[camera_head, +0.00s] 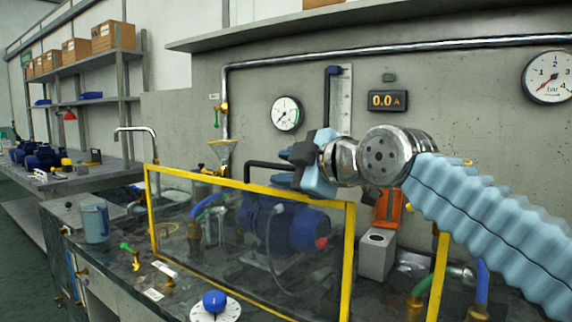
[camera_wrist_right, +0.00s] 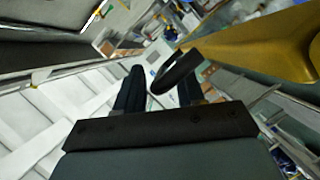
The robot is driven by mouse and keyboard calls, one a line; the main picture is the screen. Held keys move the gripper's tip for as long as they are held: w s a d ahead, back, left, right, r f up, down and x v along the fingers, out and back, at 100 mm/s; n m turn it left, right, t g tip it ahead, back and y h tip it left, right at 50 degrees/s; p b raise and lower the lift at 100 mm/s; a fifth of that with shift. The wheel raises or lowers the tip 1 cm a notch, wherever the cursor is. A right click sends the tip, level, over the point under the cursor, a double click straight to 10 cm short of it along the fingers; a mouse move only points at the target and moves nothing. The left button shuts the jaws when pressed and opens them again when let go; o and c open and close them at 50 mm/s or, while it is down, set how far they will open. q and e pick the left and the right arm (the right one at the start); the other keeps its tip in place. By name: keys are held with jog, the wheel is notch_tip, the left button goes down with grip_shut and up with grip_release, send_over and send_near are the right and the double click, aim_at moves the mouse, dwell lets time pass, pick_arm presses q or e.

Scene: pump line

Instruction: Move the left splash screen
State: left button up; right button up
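The left splash screen (camera_head: 250,187) is a clear panel in a yellow frame, standing upright on the bench in front of a blue pump. A black bar (camera_head: 262,164), probably its handle, rises at the top rail; its lower ends are partly hidden. My right gripper (camera_head: 300,172) is at the bar's right end, over the top rail. In the right wrist view its two dark fingers (camera_wrist_right: 160,92) are apart, with a dark looped bar (camera_wrist_right: 178,72) near their tips. I cannot tell whether they touch it. A yellow frame part (camera_wrist_right: 250,35) runs close by. My left gripper is not in view.
The blue pump (camera_head: 285,228) sits behind the panel. A grey-blue jug (camera_head: 95,222) stands left of the screen. A blue-knobbed dial (camera_head: 215,304) lies in front. Another yellow post (camera_head: 438,275) stands at right. A grey box (camera_head: 376,255) is behind, between them.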

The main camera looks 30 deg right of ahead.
jog(key=shift+w+f, duration=0.1)
jog(key=shift+w, duration=0.2)
grip_shut()
jog(key=shift+r+p, duration=0.4)
jog(key=shift+r, duration=0.45)
grip_release()
